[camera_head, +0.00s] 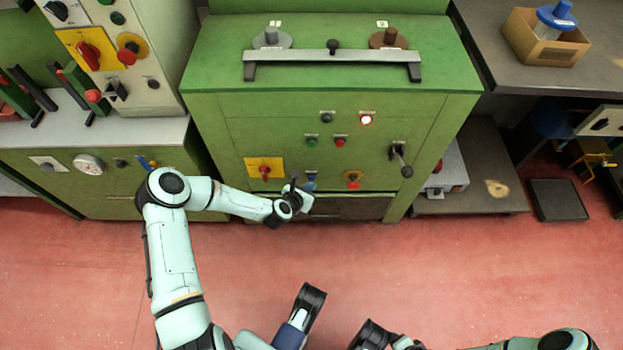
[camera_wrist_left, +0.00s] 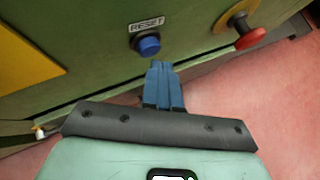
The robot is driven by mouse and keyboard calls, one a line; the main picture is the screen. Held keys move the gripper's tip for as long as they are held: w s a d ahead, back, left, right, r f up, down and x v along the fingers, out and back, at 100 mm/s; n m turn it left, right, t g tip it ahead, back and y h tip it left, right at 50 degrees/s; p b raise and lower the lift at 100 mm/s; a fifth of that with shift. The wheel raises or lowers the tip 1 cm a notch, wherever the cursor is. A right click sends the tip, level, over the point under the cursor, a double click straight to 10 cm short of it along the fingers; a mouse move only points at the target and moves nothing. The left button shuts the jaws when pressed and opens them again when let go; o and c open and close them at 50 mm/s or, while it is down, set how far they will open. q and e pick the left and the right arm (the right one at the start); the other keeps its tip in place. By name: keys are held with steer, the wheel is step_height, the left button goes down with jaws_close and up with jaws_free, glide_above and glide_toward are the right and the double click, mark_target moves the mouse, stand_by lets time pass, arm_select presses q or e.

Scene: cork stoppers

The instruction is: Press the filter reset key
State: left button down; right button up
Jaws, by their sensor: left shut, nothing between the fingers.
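The filter reset key is a round blue push button (camera_wrist_left: 148,45) under a white RESET label (camera_wrist_left: 146,23), on the green machine front in the left wrist view. My left gripper (camera_wrist_left: 161,68) has its blue fingers shut together, with nothing between them. Its tips are just below and slightly right of the key in that view; I cannot tell whether they touch it. In the head view my left gripper (camera_head: 308,187) is at the lower middle of the green cabinet (camera_head: 225,120), largely covering the key's area. My right gripper's fingers are not seen.
A yellow panel with a red switch (camera_head: 264,171) is left of the gripper; a red mushroom button (camera_head: 354,178) is to its right. A lit red lamp (camera_head: 366,119) and a crank handle (camera_head: 402,160) are higher on the cabinet. The red floor (camera_head: 440,270) in front is clear.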

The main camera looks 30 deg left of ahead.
arm_select(q)
steer(key=shift+w+a, duration=0.3)
steer(key=shift+w, duration=0.15)
stand_by(0.7)
steer(key=shift+s+d, duration=0.1)
steer(key=shift+s, duration=0.05)
steer(key=shift+s+d+p, duration=0.35)
steer(key=shift+s+p, duration=0.1)
steer(key=shift+s, duration=0.15)
steer(key=s+d, duration=0.1)
steer(key=s+p, duration=0.1)
steer(key=s+d+p, duration=0.1)
steer(key=s, duration=0.1)
steer(key=shift+s+d, duration=0.1)
steer(key=shift+d, duration=0.2)
stand_by(0.3)
steer(key=shift+d, duration=0.1)
stand_by(0.7)
